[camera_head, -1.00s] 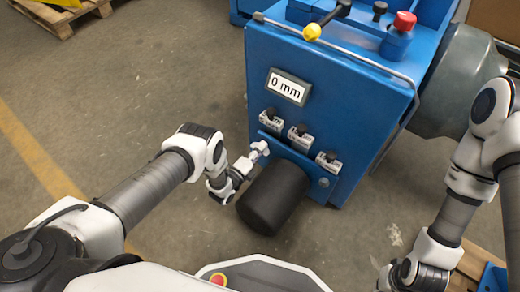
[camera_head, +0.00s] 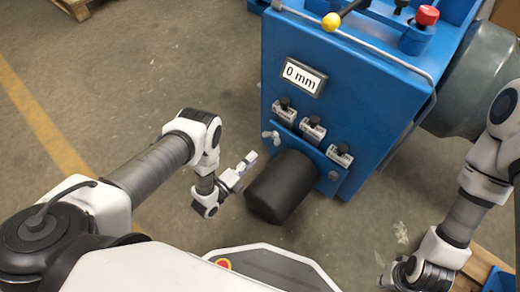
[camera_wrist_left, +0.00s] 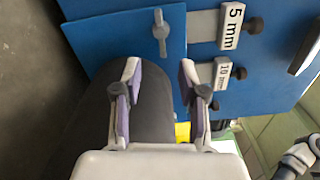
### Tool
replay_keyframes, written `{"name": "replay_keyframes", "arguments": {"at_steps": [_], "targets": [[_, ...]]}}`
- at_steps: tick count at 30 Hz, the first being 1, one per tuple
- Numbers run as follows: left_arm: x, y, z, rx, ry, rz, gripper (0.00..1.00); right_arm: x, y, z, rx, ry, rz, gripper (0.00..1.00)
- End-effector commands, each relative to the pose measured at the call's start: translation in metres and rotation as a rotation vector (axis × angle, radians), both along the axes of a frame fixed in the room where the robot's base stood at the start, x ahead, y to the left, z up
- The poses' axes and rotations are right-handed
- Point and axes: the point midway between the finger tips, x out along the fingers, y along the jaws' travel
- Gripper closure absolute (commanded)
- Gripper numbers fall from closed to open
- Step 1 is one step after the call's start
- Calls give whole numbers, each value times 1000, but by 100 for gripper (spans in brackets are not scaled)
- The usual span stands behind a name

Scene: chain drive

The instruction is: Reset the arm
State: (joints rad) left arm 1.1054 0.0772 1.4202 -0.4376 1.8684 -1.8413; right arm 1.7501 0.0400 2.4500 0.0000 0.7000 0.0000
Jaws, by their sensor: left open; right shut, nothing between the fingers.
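My left arm comes in from the left, and its gripper (camera_head: 248,162) is open and empty. It is in front of the blue machine (camera_head: 345,90), just left of the black cylinder (camera_head: 282,187) and apart from the grey wing-shaped handle (camera_head: 270,136). In the left wrist view the two fingers (camera_wrist_left: 159,80) are spread, with the cylinder (camera_wrist_left: 150,105) behind them and the wing handle (camera_wrist_left: 161,32) beyond their tips. My right arm hangs at the right; its wrist shows at the bottom edge, but its fingers are out of sight.
The machine front has a display (camera_head: 303,77) reading 0 mm and three black knobs with labels, one reading 5 mm (camera_wrist_left: 232,26). A yellow-ended lever (camera_head: 331,22) and a red button (camera_head: 427,15) are on top. Bare floor (camera_head: 120,90) lies to the left.

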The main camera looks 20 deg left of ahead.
Motion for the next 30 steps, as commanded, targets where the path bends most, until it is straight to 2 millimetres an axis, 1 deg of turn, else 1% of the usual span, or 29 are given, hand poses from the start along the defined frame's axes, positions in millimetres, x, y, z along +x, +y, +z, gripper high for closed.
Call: {"name": "replay_keyframes", "arguments": {"at_steps": [2, 5, 17, 20, 23, 26, 28, 29, 30], "targets": [[-5, 2, 0, 0, 1, 0, 59, 0, 0, 0, 0, 0, 0, 100], [-7, 2, 0, 0, 0, 0, 59, 0, 0, 0, 0, 0, 0, 100], [-6, 2, 0, 0, 0, 0, 59, 0, 0, 0, 0, 0, 0, 100], [-1, 2, 5, 0, -12, 0, 59, 0, 0, 0, 0, 0, 0, 100], [19, 1, 24, -1, -51, -1, 59, 0, 0, 0, 0, 0, 0, 100], [49, -1, 58, -3, -113, -4, 59, 0, 0, 0, 0, 0, 0, 100], [68, -3, 91, -5, -131, 4, 59, 0, 0, 0, 0, 0, 0, 100], [74, -3, 103, -1, -114, 14, 59, 0, 0, 0, 0, 0, 0, 100], [77, -3, 112, -7, -60, 28, 59, 0, 0, 0, 0, 0, 0, 100]]}}
